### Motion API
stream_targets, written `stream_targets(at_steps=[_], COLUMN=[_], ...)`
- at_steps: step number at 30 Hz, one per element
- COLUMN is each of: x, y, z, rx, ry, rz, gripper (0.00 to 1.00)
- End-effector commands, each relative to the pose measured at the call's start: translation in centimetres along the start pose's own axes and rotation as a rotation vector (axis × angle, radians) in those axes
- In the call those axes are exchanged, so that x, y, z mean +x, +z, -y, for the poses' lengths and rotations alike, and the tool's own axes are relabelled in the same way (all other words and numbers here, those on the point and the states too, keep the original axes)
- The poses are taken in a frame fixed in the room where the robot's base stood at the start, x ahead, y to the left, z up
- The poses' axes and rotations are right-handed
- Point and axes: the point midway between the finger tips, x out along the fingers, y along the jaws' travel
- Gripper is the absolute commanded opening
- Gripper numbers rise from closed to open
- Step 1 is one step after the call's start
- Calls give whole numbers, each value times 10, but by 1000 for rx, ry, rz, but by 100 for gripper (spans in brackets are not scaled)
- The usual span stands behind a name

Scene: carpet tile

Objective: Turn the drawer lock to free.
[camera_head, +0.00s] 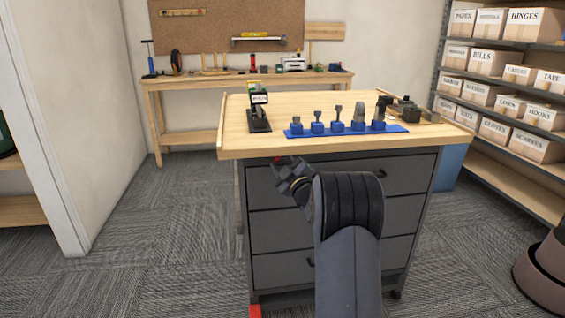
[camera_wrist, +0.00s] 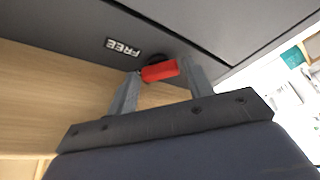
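The red lock knob (camera_wrist: 160,70) sits on a dark round base on the grey drawer cabinet's face in the wrist view. A white FREE label (camera_wrist: 123,47) is left of it, upside down in this view. My gripper (camera_wrist: 161,72) is at the knob, one finger on each side of it. The fingers stand apart; the knob's ends come close to both, and I cannot tell whether they touch. In the head view my gripper (camera_head: 278,163) is at the cabinet's upper left front, just under the worktop edge; little of the lock shows there.
The wooden worktop (camera_head: 240,138) overhangs the cabinet (camera_head: 280,228). On it are a blue tool rack (camera_head: 300,133), a small stand (camera_head: 259,115) and other tools. Shelves with boxes (camera_head: 536,148) stand at right. Carpet (camera_head: 180,230) is open at left.

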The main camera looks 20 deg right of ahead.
Motion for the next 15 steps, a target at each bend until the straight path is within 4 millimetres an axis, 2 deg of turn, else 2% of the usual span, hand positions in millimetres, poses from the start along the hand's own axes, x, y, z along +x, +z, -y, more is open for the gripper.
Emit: stream_targets(at_steps=[2,11,15], x=[0,0,0], y=[0,0,0], z=[0,0,1], rx=[0,0,4], ry=[0,0,1], rz=[0,0,0], gripper=[43,18,17])
